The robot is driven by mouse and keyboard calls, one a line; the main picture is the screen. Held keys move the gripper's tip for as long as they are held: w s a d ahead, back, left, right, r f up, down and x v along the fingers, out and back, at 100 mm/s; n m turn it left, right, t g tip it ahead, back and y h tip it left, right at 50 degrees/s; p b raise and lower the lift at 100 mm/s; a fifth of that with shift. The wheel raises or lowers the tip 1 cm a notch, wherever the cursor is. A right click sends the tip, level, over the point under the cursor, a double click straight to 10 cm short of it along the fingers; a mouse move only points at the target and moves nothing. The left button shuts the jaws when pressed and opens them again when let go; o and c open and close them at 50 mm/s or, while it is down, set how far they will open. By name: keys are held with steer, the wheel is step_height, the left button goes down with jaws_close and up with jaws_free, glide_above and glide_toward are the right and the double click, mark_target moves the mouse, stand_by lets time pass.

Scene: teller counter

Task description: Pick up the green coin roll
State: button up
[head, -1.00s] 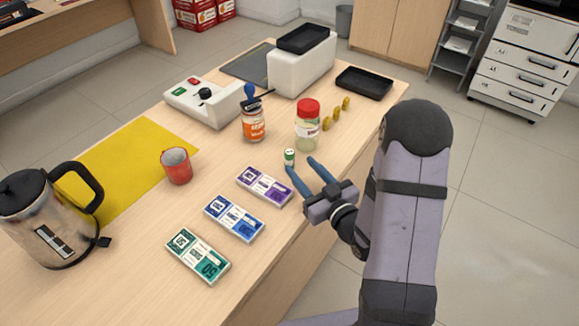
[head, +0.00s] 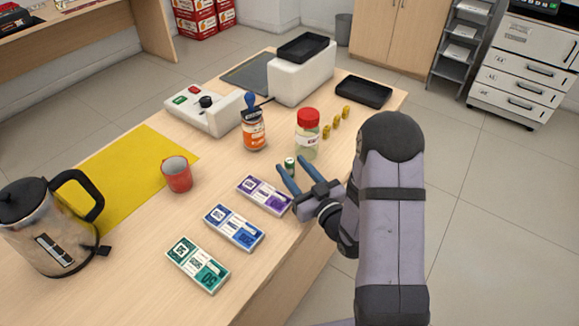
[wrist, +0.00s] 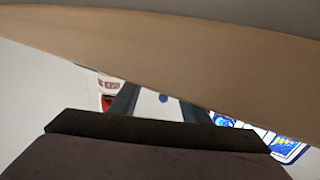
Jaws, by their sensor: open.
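The green coin roll (head: 290,163) is a small upright cylinder with a pale top and green side. It stands on the counter in front of the red-lidded jar. My gripper (head: 292,166) is open, and its two blue fingers point toward the roll. In the head view the roll shows between the fingertips; I cannot tell whether either finger touches it. In the wrist view the two fingers (wrist: 160,108) show partly, with a white patch and blue dot between them. I cannot make out the roll there.
The red-lidded jar (head: 307,135) stands just behind the roll. Purple (head: 264,194), blue (head: 234,227) and green (head: 197,264) banded note bundles lie to the front left. Several yellow coin rolls (head: 336,122) stand behind right.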

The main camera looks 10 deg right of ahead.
mark_target(289, 160)
steer(key=shift+x, duration=1.35)
jaws_close()
steer(key=shift+r, duration=0.1)
steer(key=shift+r+p, duration=0.65)
steer(key=shift+r, duration=4.3)
